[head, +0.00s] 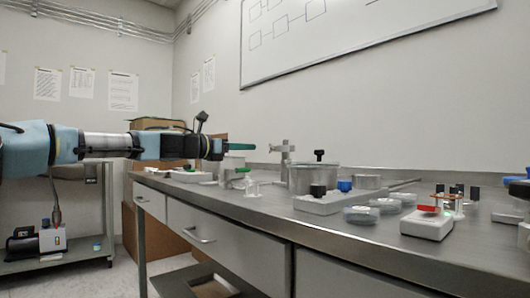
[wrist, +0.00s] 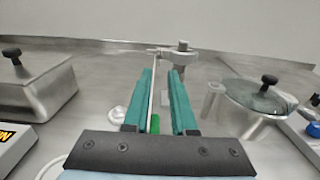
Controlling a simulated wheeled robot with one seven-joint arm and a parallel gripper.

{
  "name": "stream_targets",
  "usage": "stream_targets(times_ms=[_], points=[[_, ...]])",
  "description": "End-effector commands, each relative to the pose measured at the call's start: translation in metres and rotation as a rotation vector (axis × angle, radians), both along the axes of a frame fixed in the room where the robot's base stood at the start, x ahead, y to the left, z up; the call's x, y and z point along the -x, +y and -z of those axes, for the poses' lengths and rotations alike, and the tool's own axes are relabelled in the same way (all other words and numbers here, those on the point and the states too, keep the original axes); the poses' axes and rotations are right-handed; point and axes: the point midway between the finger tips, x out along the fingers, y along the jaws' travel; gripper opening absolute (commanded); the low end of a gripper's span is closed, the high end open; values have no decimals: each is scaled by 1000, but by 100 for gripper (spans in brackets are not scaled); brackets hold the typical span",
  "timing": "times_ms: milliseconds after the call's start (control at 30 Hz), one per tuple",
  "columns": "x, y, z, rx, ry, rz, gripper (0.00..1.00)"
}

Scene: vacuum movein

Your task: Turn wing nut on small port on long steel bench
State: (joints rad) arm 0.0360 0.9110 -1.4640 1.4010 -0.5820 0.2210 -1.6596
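My gripper (head: 240,146) reaches in from the left over the steel bench (head: 372,238). In the wrist view its two green fingers (wrist: 160,80) are apart, with nothing held between them. A grey metal fitting (wrist: 182,47) with a round top stands ahead of the fingers, behind the right fingertip. In the head view a cross-shaped metal fitting (head: 285,148) stands right of the fingertips, apart from them. It looks like the small port. I cannot make out the wing nut clearly; the finger hides part of the fitting.
A round steel chamber with a black knob (wrist: 262,95) stands right of the fingers. A lidded steel box (wrist: 38,85) stands left. A green handle (head: 242,170) sits below the gripper. Clear-lidded dishes (head: 361,214) and a white device with a red top (head: 427,224) stand nearer the front.

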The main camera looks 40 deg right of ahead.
Motion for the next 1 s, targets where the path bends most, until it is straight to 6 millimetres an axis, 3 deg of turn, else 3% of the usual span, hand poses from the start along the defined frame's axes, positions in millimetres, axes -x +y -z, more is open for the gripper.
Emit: stream_targets(times_ms=[200,433,900,1000], points=[[4,-42,0,0,0,3,24],[5,-71,0,0,-1,1,24],[5,-81,1,-1,-1,0,24],[5,-81,1,-1,-1,1,13]])
